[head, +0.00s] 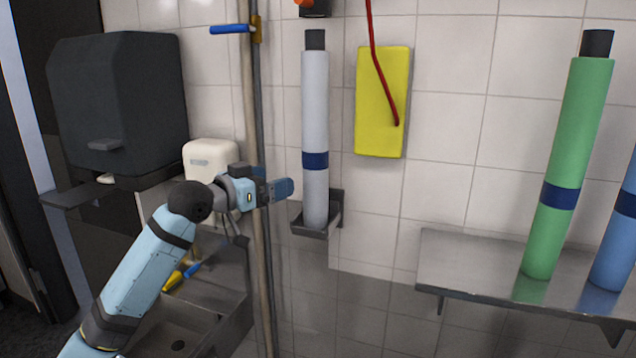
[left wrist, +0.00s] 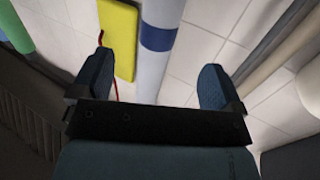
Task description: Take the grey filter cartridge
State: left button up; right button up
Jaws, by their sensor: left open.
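The grey filter cartridge (head: 315,122) stands upright against the tiled wall in the head view. It has a black cap and a dark blue band, and its foot rests in a small dark wall bracket (head: 318,226). My left gripper (head: 288,188) is just left of the cartridge's lower part, with its fingers pointing toward it. In the left wrist view the cartridge (left wrist: 154,75) shows beyond and between the two open fingers of the left gripper (left wrist: 155,85). Nothing is held between them. My right gripper is not in view.
A green cartridge (head: 569,165) and a blue one (head: 619,235) stand on a metal shelf (head: 460,255) at right. A yellow panel (head: 378,125) with a red cord hangs right of the grey cartridge. Poles (head: 258,120) rise behind my left gripper. A sink (head: 180,335) is below left.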

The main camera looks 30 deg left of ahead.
aim_at(305, 153)
pick_arm(q)
jog(key=w+r, duration=0.1)
jog(key=w, duration=0.1)
jog(key=w+d+r+p, duration=0.1)
jog(key=w, duration=0.1)
jog(key=w+r+p, duration=0.1)
jog(key=w, duration=0.2)
jog(key=shift+d, duration=0.15)
jog(key=x, duration=0.1)
jog(key=p+x, duration=0.1)
jog(key=x, duration=0.1)
jog(key=p+x, duration=0.1)
jog(key=x, duration=0.1)
jog(key=shift+w+d+r, duration=0.1)
jog(key=shift+w+r, duration=0.15)
jog(key=shift+r, duration=0.1)
jog(key=shift+w+f, duration=0.1)
jog(key=shift+w, duration=0.15)
jog(key=shift+s, duration=0.1)
jog(key=shift+c, duration=0.4)
jog(key=c, duration=1.5)
jog(key=shift+c, duration=0.2)
